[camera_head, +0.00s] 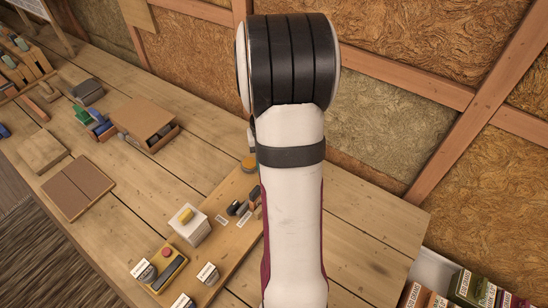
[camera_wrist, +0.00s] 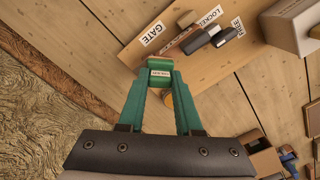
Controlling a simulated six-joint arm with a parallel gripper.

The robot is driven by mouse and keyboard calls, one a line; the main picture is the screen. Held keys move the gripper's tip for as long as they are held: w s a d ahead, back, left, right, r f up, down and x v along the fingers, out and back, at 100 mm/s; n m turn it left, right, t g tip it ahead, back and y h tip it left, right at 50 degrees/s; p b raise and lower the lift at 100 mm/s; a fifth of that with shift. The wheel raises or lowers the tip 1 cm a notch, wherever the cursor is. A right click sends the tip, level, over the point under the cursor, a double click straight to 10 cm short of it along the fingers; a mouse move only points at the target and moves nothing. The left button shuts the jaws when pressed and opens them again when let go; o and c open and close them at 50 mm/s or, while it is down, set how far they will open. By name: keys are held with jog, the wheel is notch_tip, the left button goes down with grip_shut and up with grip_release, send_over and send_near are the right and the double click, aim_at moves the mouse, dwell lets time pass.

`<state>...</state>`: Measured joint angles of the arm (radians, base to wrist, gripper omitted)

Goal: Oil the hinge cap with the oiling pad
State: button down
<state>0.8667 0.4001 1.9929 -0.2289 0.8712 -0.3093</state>
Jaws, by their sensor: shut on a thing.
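My gripper (camera_wrist: 160,88) has teal fingers and is shut on a green block (camera_wrist: 160,64), which I take for the oiling pad; its small white label is too small to read surely. In the wrist view the block is held above the wooden board. I cannot tell whether the pad touches anything. My arm hides the gripper in the head view.
The board (camera_head: 236,232) carries a dark latch (camera_wrist: 224,37), labels reading GATE (camera_wrist: 158,32) and LOCKED, and a white box with a yellow top (camera_head: 188,226). A wooden box (camera_head: 145,122) and brown panels (camera_head: 78,188) lie left. The insulated wall (camera_head: 440,35) stands close behind.

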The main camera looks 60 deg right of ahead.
jog(key=shift+a, duration=0.45)
jog(key=shift+a+r, duration=0.1)
jog(key=shift+r, duration=0.15)
notch_tip(320, 180, up, 7)
jog(key=shift+r, duration=0.1)
jog(key=w+a+r+n, duration=0.3)
jog(key=a, duration=0.5)
jog(key=w+a+r+n, duration=0.3)
jog(key=w+a, duration=0.1)
jog(key=a, duration=0.5)
jog(key=w+a+r+n, duration=0.3)
jog(key=w+a, duration=0.1)
jog(key=a, duration=0.5)
jog(key=shift+w+r, duration=0.2)
jog(key=shift+r, duration=0.1)
